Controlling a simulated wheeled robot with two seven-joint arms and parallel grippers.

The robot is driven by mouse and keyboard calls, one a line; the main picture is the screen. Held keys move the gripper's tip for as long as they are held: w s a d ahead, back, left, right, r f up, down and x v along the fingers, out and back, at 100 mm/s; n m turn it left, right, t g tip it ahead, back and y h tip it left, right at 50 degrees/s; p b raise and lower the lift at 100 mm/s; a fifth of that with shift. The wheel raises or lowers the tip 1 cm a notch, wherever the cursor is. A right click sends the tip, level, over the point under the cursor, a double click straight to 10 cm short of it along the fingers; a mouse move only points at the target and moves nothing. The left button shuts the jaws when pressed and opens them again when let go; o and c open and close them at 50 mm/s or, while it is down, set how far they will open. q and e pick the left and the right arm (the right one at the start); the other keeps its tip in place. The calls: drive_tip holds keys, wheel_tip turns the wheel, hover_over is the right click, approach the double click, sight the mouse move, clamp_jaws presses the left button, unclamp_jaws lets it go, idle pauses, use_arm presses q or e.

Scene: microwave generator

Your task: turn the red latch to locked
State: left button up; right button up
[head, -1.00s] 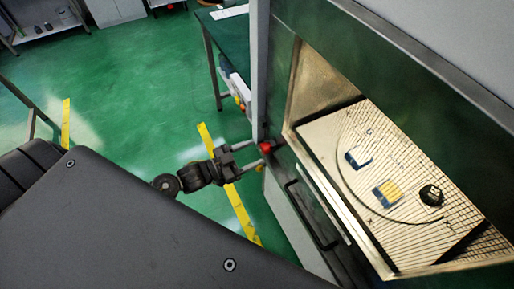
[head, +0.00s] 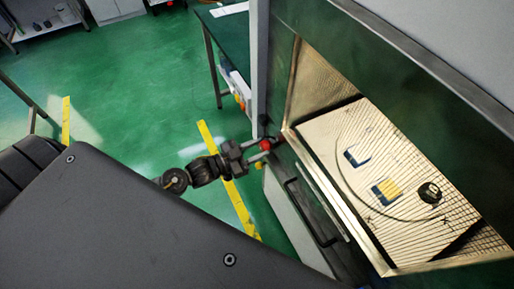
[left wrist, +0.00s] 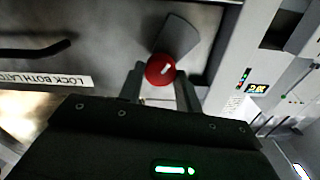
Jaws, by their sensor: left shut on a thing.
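The red latch (head: 265,144) sits on the left side of the front of the green cabinet, beside the window frame. In the left wrist view the latch's round red knob (left wrist: 160,70) has a white mark on its face, and a grey plate (left wrist: 177,36) extends from behind it. My left gripper (head: 264,153) is shut on the knob, with one finger on each side in the left wrist view. The latch's locked position cannot be read from these frames. My right gripper is not in view.
A label reading "LOCK BOTH LATCH…" (left wrist: 44,81) is on the panel near the latch. A dark handle (head: 311,212) runs below the window. Blue-and-white and yellow items (head: 386,192) and a dark round part (head: 430,193) lie inside. Green floor is open at left.

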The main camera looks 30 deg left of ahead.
use_arm(q)
drive_tip(key=m, duration=0.4)
drive_tip(key=shift+m+b, duration=0.3)
drive_tip(key=m, duration=0.4)
drive_tip(key=shift+m+b, duration=0.3)
drive_tip(key=shift+b, duration=0.05)
drive_tip(key=m+b, duration=0.1)
drive_tip(key=m, duration=0.3)
drive_tip(key=shift+f+m, duration=0.15)
drive_tip(key=shift+m, duration=0.15)
drive_tip(key=shift+m+b, duration=0.35)
drive_tip(key=shift+m, duration=1.75)
drive_tip(key=o, duration=1)
drive_tip(key=shift+s, duration=0.1)
